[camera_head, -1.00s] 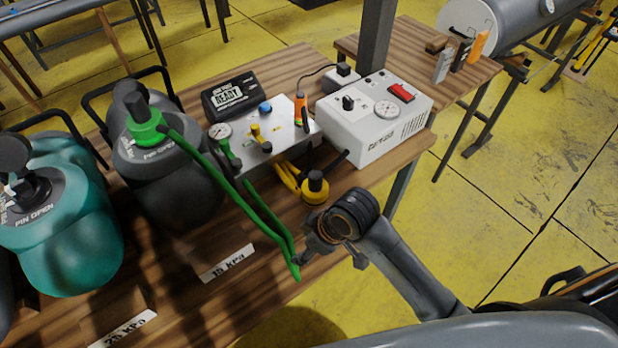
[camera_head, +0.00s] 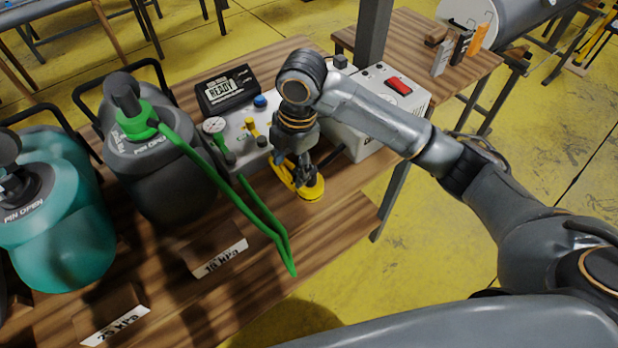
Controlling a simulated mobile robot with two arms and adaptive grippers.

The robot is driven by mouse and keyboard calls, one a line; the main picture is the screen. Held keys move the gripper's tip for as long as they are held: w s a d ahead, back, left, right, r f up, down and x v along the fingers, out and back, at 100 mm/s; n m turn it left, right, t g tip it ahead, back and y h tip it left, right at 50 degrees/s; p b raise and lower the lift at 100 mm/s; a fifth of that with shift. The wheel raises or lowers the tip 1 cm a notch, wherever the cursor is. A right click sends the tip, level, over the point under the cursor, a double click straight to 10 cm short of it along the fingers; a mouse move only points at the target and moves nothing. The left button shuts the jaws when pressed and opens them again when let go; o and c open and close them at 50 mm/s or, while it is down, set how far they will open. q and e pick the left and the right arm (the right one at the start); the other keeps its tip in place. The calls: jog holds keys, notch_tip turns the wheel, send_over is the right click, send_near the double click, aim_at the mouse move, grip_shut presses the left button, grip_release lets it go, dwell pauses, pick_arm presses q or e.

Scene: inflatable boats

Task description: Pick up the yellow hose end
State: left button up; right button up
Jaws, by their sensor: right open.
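The yellow hose end (camera_head: 312,192) is a round yellow cap with a dark top. It sits on the wooden table near its front right edge, with a yellow hose (camera_head: 284,174) running back from it toward the white valve panel. My right gripper (camera_head: 303,180) points down directly over the hose end. Its fingers are open and partly hide the dark top of the hose end. Whether the fingers touch it, I cannot tell. My left gripper is not in view.
A green hose (camera_head: 262,225) runs from the dark grey tank (camera_head: 165,170) to the table's front edge. A teal tank (camera_head: 50,230) stands at left. My arm partly covers the white pump box (camera_head: 362,142). A READY display (camera_head: 228,90) stands behind the white panel (camera_head: 240,135).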

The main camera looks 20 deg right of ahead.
aim_at(311, 169)
jog(key=w+d+r+n+h, duration=0.1)
jog(key=w+d+r+n, duration=0.15)
jog(key=d+r, duration=0.3)
jog(key=f, duration=0.5)
jog(key=a+f, duration=0.1)
jog(key=f, duration=0.1)
jog(key=shift+w+f+p, duration=0.2)
jog(key=shift+p, duration=0.2)
jog(key=f, duration=0.3)
jog(key=f+p, duration=0.1)
jog(key=shift+s+d+f, duration=0.25)
jog(key=shift+d+f, duration=0.1)
jog(key=shift+f, duration=0.4)
jog(key=shift+c, duration=0.4)
jog(key=c, duration=1.1)
grip_shut()
jog(key=shift+r, duration=0.15)
